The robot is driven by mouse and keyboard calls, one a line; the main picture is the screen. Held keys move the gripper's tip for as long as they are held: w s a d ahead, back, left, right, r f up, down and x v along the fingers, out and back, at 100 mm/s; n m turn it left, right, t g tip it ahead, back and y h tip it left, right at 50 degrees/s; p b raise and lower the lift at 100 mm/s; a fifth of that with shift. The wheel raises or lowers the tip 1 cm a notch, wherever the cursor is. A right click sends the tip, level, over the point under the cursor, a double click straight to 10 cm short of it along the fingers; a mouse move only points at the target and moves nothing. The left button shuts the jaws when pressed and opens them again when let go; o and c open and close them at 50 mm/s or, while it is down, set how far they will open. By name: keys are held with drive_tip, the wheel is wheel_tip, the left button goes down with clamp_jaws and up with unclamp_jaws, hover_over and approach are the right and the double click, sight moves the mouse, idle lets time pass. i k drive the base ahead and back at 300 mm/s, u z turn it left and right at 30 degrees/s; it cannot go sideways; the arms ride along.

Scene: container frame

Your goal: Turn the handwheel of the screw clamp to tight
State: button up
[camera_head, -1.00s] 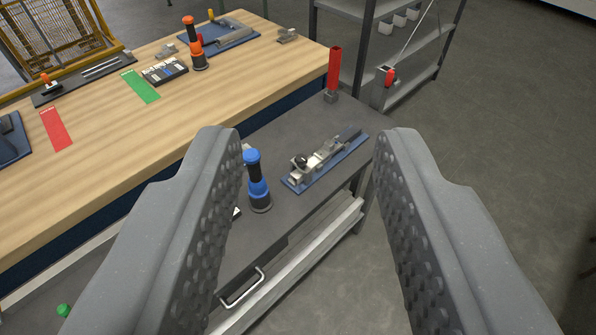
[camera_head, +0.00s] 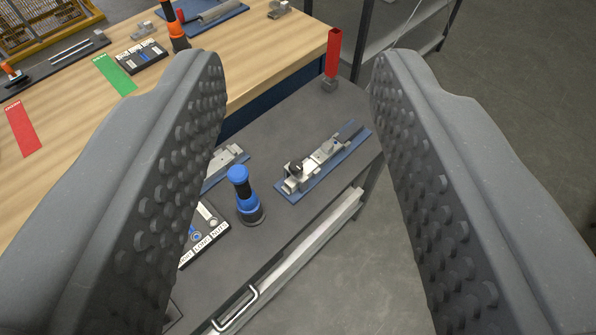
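A metal clamp device (camera_head: 318,158) lies on a blue base plate on the dark grey bench, right of centre. A small dark round knob (camera_head: 295,168) sits at its near left end; it looks like the handwheel, but it is too small to tell its setting. My gripper (camera_head: 298,65) is wide open and empty, its two studded fingers to the left and right of the picture. The clamp shows between the fingers, and nothing touches it.
A blue and black upright tool (camera_head: 245,195) stands just left of the clamp. A labelled panel (camera_head: 205,235) and another metal fixture (camera_head: 228,158) are partly hidden by the left finger. A red post (camera_head: 332,60) stands behind the clamp. A wooden table (camera_head: 265,50) lies beyond, shelving at the back.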

sight(296, 166)
drive_tip(key=z, duration=1.2)
drive_tip(key=k, duration=0.9)
drive_tip(key=u, duration=0.9)
drive_tip(key=i, duration=1)
